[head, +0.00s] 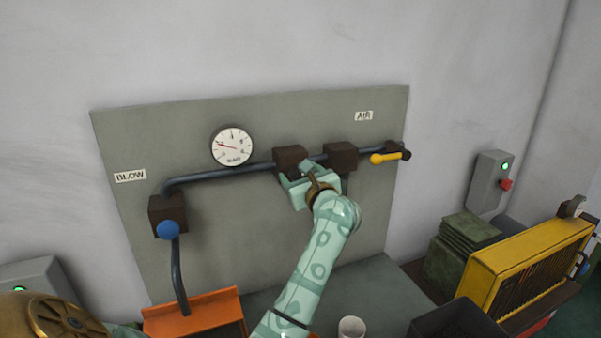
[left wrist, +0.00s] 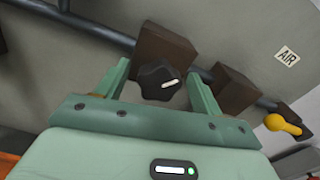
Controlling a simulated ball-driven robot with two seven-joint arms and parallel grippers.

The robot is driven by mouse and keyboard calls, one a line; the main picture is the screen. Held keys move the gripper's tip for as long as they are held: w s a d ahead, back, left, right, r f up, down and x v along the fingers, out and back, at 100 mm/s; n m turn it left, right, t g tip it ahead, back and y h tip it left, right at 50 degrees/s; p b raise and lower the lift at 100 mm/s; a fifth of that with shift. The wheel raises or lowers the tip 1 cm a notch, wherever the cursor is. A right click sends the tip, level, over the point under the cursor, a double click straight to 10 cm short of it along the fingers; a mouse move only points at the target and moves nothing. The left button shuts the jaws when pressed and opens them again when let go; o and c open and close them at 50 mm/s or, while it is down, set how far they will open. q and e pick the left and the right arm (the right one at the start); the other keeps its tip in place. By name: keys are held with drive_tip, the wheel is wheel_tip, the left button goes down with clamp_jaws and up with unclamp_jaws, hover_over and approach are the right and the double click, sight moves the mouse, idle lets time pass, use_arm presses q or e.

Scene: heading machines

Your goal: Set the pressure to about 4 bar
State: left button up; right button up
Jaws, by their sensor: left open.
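The round white pressure gauge (head: 232,145) sits on the grey panel; its needle points left and slightly up, and its numbers are too small to read. A black knob (left wrist: 158,84) with a white mark is on the front of a dark brown block (left wrist: 165,48) on the air pipe. The block also shows in the head view (head: 290,155), where my gripper hides the knob. My left gripper (head: 299,176) is open at the block. In the left wrist view its fingers (left wrist: 160,85) stand on both sides of the knob, with gaps visible. My right gripper is not in view.
A second brown block (head: 341,155) and a yellow lever (head: 384,157) are right along the pipe, near the AIR label (head: 364,116). A blue ball knob (head: 168,230) is at left under BLOW (head: 130,176). An orange tray (head: 195,315) and white cup (head: 351,327) are below.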

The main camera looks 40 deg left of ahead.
use_arm(q)
drive_tip(key=shift+s, duration=0.1)
drive_tip(key=c, duration=1)
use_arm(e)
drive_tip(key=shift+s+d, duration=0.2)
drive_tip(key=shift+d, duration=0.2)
use_arm(q)
drive_tip(key=shift+r, duration=0.1)
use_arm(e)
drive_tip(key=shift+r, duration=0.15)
use_arm(q)
drive_tip(key=m+p, duration=0.2)
drive_tip(key=shift+d+r+m, duration=0.1)
drive_tip(key=shift+r+m, duration=0.05)
drive_tip(key=shift+m, duration=0.15)
drive_tip(key=m+p, duration=1.3)
drive_tip(key=m, duration=0.1)
drive_tip(key=shift+w+d+f, duration=0.1)
drive_tip(key=shift+w+f, duration=0.15)
drive_tip(key=shift+w, duration=0.05)
drive_tip(key=shift+f+m+p, duration=0.1)
drive_tip(key=shift+m+p, duration=0.3)
drive_tip(key=shift+p, duration=0.1)
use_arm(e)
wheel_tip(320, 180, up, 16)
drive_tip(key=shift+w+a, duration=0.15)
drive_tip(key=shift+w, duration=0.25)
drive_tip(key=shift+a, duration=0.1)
